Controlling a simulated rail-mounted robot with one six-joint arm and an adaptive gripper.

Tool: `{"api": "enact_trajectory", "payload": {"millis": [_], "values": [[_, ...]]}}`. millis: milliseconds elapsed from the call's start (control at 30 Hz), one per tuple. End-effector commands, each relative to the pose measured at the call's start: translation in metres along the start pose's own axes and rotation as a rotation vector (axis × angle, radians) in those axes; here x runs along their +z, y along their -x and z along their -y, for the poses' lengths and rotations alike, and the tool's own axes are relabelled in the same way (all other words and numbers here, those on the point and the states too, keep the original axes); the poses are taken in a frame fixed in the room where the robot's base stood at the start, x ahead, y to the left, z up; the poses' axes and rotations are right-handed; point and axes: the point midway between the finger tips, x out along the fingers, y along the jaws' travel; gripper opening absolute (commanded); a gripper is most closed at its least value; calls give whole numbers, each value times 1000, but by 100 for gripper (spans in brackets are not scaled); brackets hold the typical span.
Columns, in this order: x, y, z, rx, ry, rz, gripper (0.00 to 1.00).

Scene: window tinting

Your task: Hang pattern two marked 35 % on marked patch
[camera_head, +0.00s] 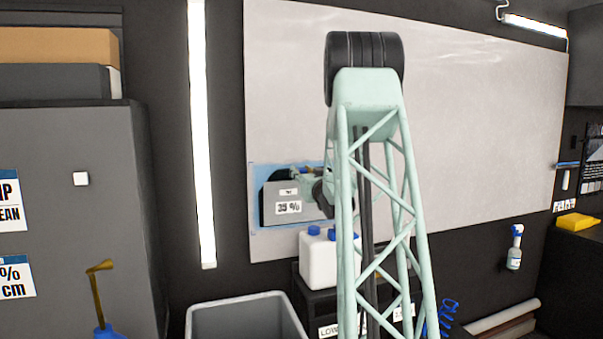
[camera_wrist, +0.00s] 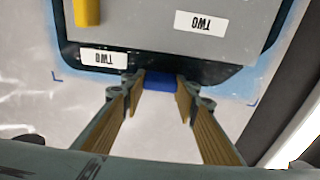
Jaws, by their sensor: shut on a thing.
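The grey pattern (camera_head: 276,191) with a "35 %" label is in front of the marked patch on the pale wall panel. In the wrist view the pattern (camera_wrist: 140,35) carries an upside-down "TWO" label. The patch (camera_head: 254,178) shows a blue border and a dark shape; in the wrist view the dark shape (camera_wrist: 210,75) has its own "TWO" label and shows past the pattern's edge. My gripper (camera_wrist: 160,86) is shut on a blue piece (camera_wrist: 160,82) at the pattern's edge. I cannot tell whether the pattern touches the panel. My arm hides its right part in the head view.
The pale panel (camera_head: 480,130) extends to the right. Below are a white canister (camera_head: 318,262) with blue caps on a dark cart, and a grey bin (camera_head: 245,310). A light tube (camera_head: 201,120) stands left of the panel. A spray bottle (camera_head: 514,250) hangs at right.

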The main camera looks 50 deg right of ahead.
Motion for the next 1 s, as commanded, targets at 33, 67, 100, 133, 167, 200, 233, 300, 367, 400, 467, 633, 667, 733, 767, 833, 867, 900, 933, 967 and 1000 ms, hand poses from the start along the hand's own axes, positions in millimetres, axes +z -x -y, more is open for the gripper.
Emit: {"api": "enact_trajectory", "payload": {"millis": [33, 67, 100, 133, 167, 200, 233, 300, 367, 400, 467, 633, 667, 733, 767, 833, 867, 900, 933, 967, 1000], "values": [[0, -1, 0, 0, 0, -1, 11], [0, -1, 0, 0, 0, -1, 11], [0, -1, 0, 0, 0, 0, 11], [0, -2, 0, 0, 0, 0, 11], [0, -2, 0, 0, 0, 0, 11], [0, -2, 0, 0, 0, 0, 11], [0, -2, 0, 0, 0, 0, 11], [0, -3, 0, 0, 0, 0, 11], [0, -4, 0, 0, 0, 0, 11], [0, -4, 0, 0, 0, 0, 11], [0, -4, 0, 0, 0, 0, 11], [0, -5, 0, 0, 0, 0, 12], [0, -5, 0, 0, 0, 0, 12], [0, -5, 0, 0, 0, 0, 11], [0, -5, 0, 0, 0, 0, 11], [0, -5, 0, 0, 0, 0, 11], [1, -5, 0, 0, 0, 0, 11], [1, -5, 0, 0, 0, 0, 28], [1, -5, 0, 0, 0, 0, 31], [1, -5, 0, 0, 0, 0, 34], [1, -5, 0, 0, 0, 0, 38]]}}
